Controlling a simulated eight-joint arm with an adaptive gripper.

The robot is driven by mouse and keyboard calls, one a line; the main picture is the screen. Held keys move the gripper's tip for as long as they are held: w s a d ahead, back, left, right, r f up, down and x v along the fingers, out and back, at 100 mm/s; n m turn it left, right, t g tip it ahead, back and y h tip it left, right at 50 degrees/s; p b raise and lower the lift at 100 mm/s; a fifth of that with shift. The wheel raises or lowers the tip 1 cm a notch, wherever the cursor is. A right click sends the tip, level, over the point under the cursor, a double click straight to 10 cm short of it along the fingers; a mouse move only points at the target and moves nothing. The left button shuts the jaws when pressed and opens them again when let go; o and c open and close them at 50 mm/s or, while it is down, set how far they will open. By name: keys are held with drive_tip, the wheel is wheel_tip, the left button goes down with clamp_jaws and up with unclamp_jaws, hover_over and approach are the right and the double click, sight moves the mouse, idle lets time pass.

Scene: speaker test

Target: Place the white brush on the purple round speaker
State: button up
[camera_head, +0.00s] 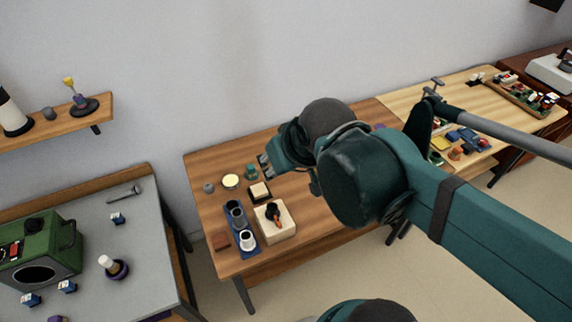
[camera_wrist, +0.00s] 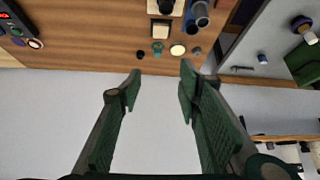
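On the grey table at the lower left, a dark purple round thing (camera_head: 118,271), which looks like the purple round speaker, has a pale piece with a tan band (camera_head: 107,262) at it. The pale piece may be the white brush; I cannot tell whether it rests on the speaker or stands against it. The pair shows at the top right of the wrist view, with the purple round thing (camera_wrist: 301,24) and the pale piece (camera_wrist: 311,38). My gripper (camera_head: 268,163) is above the wooden table's back edge, well right of them. In the wrist view its fingers (camera_wrist: 161,74) are apart with nothing between.
The wooden table (camera_head: 325,215) holds a blue tray (camera_head: 250,252) with cups, a pale block (camera_head: 287,232) and small items. A green machine (camera_head: 60,245) and small blue-white blocks stand on the grey table (camera_head: 150,285). A wall shelf (camera_head: 60,126) juts out above it.

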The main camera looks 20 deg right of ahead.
drive_tip(key=shift+s+d+f+m, duration=0.15)
drive_tip(key=shift+s+d+m, duration=0.25)
drive_tip(key=shift+s+d, duration=0.25)
